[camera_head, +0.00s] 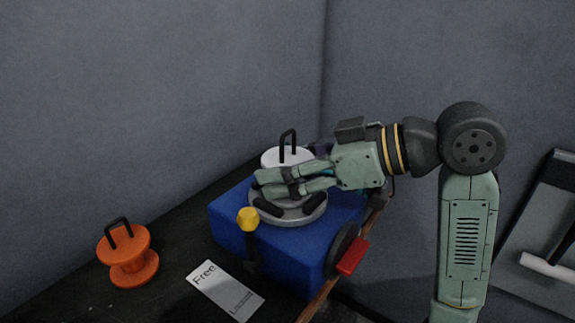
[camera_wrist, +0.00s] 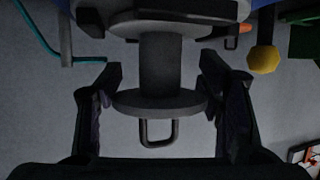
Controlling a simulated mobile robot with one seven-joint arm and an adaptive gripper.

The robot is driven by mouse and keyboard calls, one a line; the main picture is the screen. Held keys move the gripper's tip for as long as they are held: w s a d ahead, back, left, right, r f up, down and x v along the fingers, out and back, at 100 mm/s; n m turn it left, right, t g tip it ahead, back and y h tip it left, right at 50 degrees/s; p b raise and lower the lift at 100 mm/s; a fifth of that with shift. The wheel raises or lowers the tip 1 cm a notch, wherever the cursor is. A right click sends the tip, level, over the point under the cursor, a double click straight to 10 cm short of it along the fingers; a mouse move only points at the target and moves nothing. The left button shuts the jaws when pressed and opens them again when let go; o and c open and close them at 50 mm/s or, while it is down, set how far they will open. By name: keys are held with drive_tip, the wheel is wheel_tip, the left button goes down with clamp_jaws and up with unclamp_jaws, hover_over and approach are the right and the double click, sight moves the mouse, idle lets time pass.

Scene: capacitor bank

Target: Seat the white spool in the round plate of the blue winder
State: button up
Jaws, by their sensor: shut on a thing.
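The white spool (camera_head: 287,157) with a black loop handle stands upright over the round plate (camera_head: 290,214) on top of the blue winder (camera_head: 290,251). My gripper (camera_head: 262,183) reaches in from the right, and its fingers are shut on the spool. In the wrist view the spool (camera_wrist: 160,65) looks dark between my two fingers (camera_wrist: 161,78), its flange close to both. Its lower flange lies at or just above the plate. My fingers hide part of the spool and plate, so I cannot tell whether it touches. Black pads (camera_head: 315,204) sit on the plate.
A yellow knob (camera_head: 248,219) on a black lever is at the winder's front left. A red crank handle (camera_head: 352,257) is on its right side. An orange spool (camera_head: 128,256) and a "Free / Locked" label (camera_head: 225,291) are on the dark bench. Grey walls rise behind.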

drive_tip(key=o, duration=1.3)
